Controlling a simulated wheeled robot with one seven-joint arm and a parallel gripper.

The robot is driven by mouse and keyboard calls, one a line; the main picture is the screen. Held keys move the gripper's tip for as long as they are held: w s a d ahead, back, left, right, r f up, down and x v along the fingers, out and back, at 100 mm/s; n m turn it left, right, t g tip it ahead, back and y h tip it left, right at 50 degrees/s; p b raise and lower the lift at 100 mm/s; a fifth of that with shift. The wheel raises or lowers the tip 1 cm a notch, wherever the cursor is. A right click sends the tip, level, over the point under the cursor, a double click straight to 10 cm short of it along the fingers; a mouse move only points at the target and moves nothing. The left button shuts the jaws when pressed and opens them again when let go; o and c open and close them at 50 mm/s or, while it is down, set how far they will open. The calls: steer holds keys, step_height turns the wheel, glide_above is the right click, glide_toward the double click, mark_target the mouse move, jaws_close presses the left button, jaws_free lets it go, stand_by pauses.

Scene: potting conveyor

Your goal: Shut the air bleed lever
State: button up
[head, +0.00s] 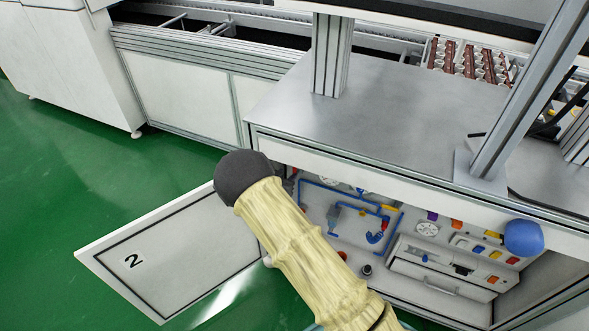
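The open cabinet (350,158) under the grey worktop shows blue piping (318,188) with a grey-blue fitting (335,217). A yellow handle-like part (390,208) and a red and blue part (377,237) sit at the right side of the piping. I cannot tell which small part is the air bleed lever, nor its position. My arm, in a pale yellow sleeve with a dark rounded joint, crosses in front of the cabinet's left part and hides some of it. My gripper's fingers do not show.
The cabinet door marked 2 (190,248) stands open at lower left over the green floor. A white dial (428,229), coloured switches (480,248) and a drawer-like box (438,277) fill the cabinet's right. A blue ball (523,238) is at the worktop's front edge.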

mark_target(296, 170)
steer(key=b+x, duration=0.1)
steer(key=x, duration=0.7)
steer(key=shift+c, duration=0.2)
jaws_close()
